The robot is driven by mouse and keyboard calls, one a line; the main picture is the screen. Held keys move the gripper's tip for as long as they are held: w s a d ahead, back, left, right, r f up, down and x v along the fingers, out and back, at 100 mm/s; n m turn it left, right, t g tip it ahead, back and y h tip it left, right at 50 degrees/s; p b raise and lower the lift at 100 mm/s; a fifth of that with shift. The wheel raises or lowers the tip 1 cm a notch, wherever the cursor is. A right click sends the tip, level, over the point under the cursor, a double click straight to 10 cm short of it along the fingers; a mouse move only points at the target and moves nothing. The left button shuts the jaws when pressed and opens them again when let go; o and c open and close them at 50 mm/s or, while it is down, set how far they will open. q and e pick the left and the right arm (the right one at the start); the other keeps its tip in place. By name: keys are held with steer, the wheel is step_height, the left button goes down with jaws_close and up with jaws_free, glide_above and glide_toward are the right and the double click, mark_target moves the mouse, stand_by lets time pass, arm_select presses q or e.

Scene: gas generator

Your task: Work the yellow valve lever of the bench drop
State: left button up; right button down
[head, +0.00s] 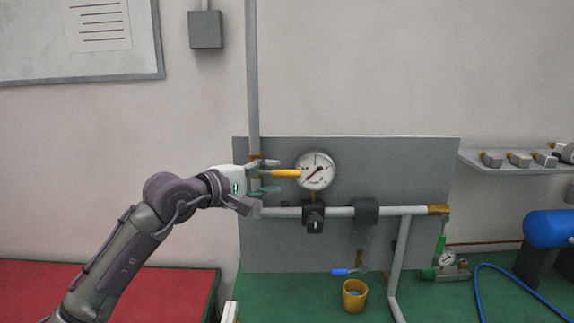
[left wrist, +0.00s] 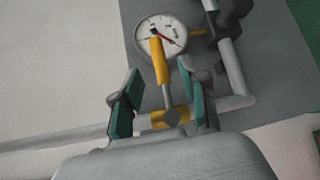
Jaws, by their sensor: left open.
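The yellow valve lever (head: 286,173) sticks out to the right from the vertical grey pipe, in front of the grey back panel. Its tip is close to the round gauge in the picture. My left gripper (head: 268,175) is at the lever's pivot end, reaching in from the left. In the left wrist view the yellow lever (left wrist: 159,60) runs between the two green-padded fingers (left wrist: 160,105), with a gap on either side. The fingers are open. The lever's brass valve body (left wrist: 172,118) shows between them. My right gripper is not in view.
The white gauge (head: 315,171) is just right of the lever. A horizontal pipe (head: 335,211) with dark fittings runs below. An orange cup (head: 354,295) and a blue-handled tool (head: 347,272) are on the green bench. A red surface (head: 160,290) lies at left.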

mark_target(283, 173)
arm_select(q)
steer(key=p+x, duration=0.1)
steer(key=x, duration=0.3)
steer(key=shift+w+d+r, duration=0.1)
steer(key=shift+d, duration=0.1)
steer(key=shift+w+d+f+p, duration=0.2)
steer(key=shift+w+d+p, duration=0.15)
steer(key=shift+w+d, duration=0.1)
jaws_close()
